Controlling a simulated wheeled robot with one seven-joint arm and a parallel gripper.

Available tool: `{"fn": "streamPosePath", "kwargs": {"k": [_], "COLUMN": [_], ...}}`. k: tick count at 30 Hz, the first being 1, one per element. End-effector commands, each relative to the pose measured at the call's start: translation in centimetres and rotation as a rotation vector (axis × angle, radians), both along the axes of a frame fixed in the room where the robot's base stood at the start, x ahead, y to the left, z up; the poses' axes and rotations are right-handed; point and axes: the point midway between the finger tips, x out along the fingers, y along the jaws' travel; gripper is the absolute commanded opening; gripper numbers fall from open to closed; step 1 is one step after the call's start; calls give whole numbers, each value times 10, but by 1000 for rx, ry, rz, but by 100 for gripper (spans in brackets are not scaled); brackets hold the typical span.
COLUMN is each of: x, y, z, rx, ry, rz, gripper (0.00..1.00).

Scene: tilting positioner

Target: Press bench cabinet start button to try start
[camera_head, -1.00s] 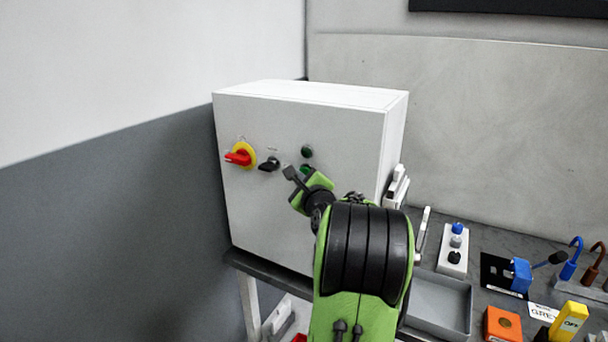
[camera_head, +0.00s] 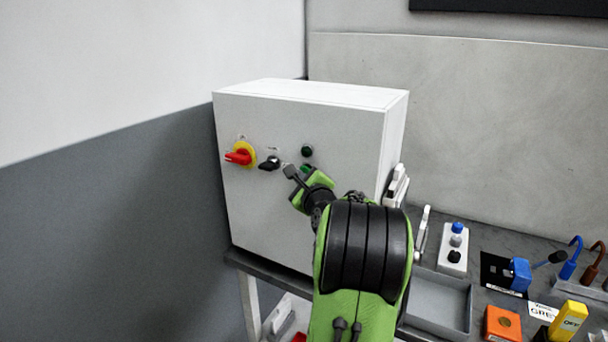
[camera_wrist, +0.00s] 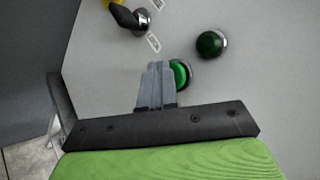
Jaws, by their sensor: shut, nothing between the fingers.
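The white bench cabinet (camera_head: 270,215) stands on the bench with its controls on the front face. A bright green button (camera_wrist: 181,74) shows in the wrist view, partly hidden behind my gripper (camera_wrist: 158,68). In the head view only a sliver of the green button (camera_head: 306,169) shows past my gripper (camera_head: 291,172). My gripper is shut and empty, its fingertips at the green button; I cannot tell whether they touch it. A dark green round button or lamp (camera_head: 307,151) sits above it and also shows in the wrist view (camera_wrist: 210,44).
A red rotary switch on a yellow plate (camera_head: 241,154) and a black selector knob (camera_head: 269,163) sit left of my gripper. A grey tray (camera_head: 440,302), a switch box (camera_head: 453,256) and an orange box (camera_head: 502,323) lie on the bench at right.

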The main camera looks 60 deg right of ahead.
Motion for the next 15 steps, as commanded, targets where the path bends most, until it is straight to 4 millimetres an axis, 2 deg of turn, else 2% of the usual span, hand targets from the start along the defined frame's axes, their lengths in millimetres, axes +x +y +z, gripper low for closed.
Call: {"fn": "streamPosePath", "kwargs": {"k": [6, 15], "x": [-2, -2], "y": [12, 14], "z": [-1, -1], "rx": [0, 0], "ry": [0, 0], "rz": [-1, 0], "gripper": [0, 0]}}
